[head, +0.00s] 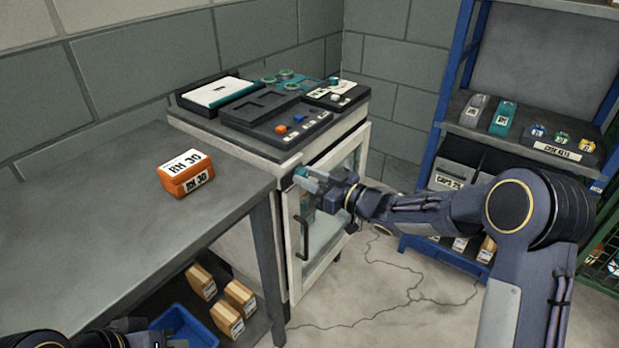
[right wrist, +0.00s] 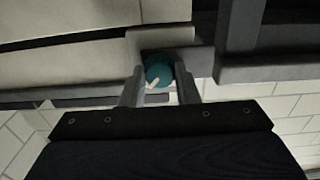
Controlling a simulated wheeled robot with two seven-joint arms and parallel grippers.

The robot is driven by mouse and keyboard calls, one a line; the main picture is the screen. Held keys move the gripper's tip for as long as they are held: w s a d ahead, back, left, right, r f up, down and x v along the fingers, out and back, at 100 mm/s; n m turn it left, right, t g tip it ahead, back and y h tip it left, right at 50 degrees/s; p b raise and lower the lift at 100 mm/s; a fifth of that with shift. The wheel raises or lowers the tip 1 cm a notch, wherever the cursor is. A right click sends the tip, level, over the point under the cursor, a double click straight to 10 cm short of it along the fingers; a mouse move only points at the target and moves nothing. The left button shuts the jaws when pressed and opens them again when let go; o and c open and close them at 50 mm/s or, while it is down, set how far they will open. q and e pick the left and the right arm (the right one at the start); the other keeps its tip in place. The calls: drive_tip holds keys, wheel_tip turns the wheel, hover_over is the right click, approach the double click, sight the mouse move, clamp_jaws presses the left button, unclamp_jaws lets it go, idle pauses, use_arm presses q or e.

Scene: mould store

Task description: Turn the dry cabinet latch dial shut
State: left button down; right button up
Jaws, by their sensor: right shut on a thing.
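The dry cabinet (head: 293,215) is a pale cabinet with a glazed door and a dark vertical handle (head: 308,238). Its teal latch dial (head: 301,171) sits at the door's upper left corner, partly hidden by my right gripper (head: 310,181). In the right wrist view the round teal dial (right wrist: 158,70) lies between both fingers of my right gripper (right wrist: 159,85), which is shut on it. A pale pointer mark on the dial slants to the lower left. The door looks closed against the frame. My left gripper (head: 135,332) shows only partly at the bottom edge; its jaws are unclear.
Trays (head: 270,118) cover the cabinet top. A blue bin (head: 185,325) and tan boxes are on the bench's lower shelf. A blue rack (head: 450,100) stands at right.

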drive_tip(key=shift+f+n+b, duration=0.15)
drive_tip(key=shift+n+b, duration=6.8)
drive_tip(key=shift+n, duration=1.95)
drive_tip(key=o, duration=1)
drive_tip(key=shift+s+d, duration=0.1)
